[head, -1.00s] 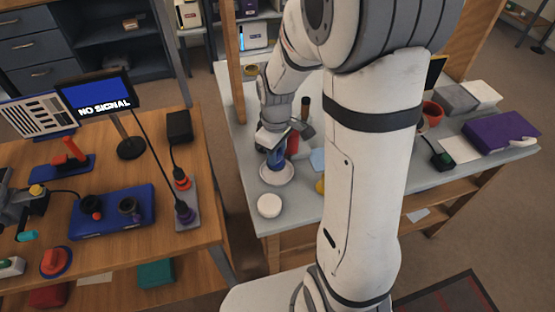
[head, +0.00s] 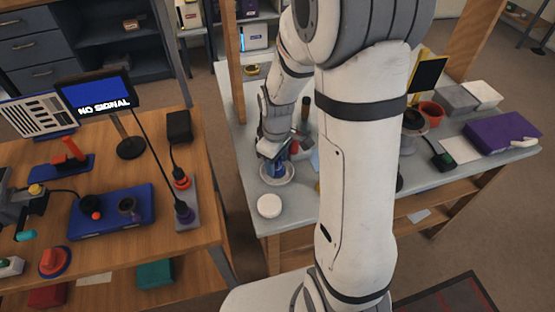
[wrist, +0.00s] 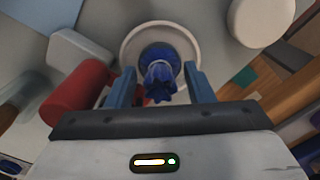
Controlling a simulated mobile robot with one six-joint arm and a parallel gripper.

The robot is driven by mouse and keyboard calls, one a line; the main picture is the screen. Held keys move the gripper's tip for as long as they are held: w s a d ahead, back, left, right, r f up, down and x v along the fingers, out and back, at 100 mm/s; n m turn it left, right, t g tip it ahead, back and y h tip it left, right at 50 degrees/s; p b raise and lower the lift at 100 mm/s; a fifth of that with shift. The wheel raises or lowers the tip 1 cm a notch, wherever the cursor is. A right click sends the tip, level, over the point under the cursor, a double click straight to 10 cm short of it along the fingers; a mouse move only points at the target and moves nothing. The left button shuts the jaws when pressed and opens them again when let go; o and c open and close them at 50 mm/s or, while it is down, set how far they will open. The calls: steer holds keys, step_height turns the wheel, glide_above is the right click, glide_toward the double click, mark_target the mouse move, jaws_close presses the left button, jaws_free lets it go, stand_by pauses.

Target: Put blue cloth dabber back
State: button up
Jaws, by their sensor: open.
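The blue cloth dabber (wrist: 161,76) stands on a white round dish (wrist: 128,46) in the wrist view, with its fluted blue top toward the camera. In the head view the dabber (head: 274,168) shows partly under my gripper, on the dish (head: 290,178). My gripper (wrist: 163,82) is open, with one blue finger on each side of the dabber's top. A gap shows between the dabber and the fingers in the wrist view. The gripper (head: 272,152) is low over the dish in the head view.
A white round lid-like disc (head: 269,206) lies near the table's front edge, close to the dish. A red cylinder (wrist: 79,92) and a pale block (wrist: 82,50) are beside the gripper's left finger. A purple box (head: 500,133) is far right.

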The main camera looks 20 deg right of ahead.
step_height(320, 180, up, 12)
steer(key=p, duration=0.1)
steer(key=s+r+m+t, duration=0.1)
steer(key=s+r+m, duration=0.1)
steer(key=s+m, duration=0.2)
steer(key=s+r+m+t, duration=0.1)
steer(key=s+r+m, duration=0.2)
steer(key=s, duration=0.7)
steer(key=shift+m, duration=0.6)
steer(key=shift+d+r+t+p, duration=0.1)
steer(key=shift+r+t+p, duration=0.2)
steer(key=shift+r+p, duration=0.9)
